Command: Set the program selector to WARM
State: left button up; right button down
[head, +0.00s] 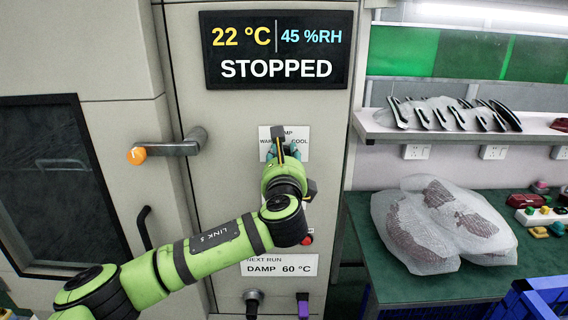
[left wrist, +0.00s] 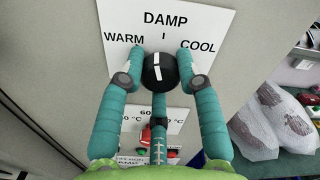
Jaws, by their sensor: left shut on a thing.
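The program selector (left wrist: 158,74) is a round black knob with a white pointer line in the left wrist view. Its pointer stands nearly straight up at DAMP on the white label plate (left wrist: 203,22), with WARM printed to the left and COOL to the right. In the head view my left gripper (head: 283,150) covers most of the plate and hides the knob. My right gripper is not in view.
The display (head: 277,50) above reads 22 °C, 45 %RH, STOPPED. A lower sign (head: 279,265) reads NEXT RUN DAMP 60 °C. A door lever (head: 168,147) is to the left. Wrapped parts (head: 440,225) lie on the green bench (head: 400,282) at the right.

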pick_arm(q)
jog(key=n+b, duration=0.1)
jog(key=n, duration=0.1)
jog(key=n+b, duration=0.2)
jog(key=shift+f+n, duration=0.2)
jog(key=shift+n, duration=0.2)
jog(key=shift+r+n+b, duration=0.15)
jog(key=shift+n+b, duration=0.9)
jog(key=shift+n, duration=0.95)
jog(key=shift+r, duration=0.1)
jog(key=o, duration=1.1)
jog(key=shift+o, duration=0.2)
jog(key=s, duration=1.2)
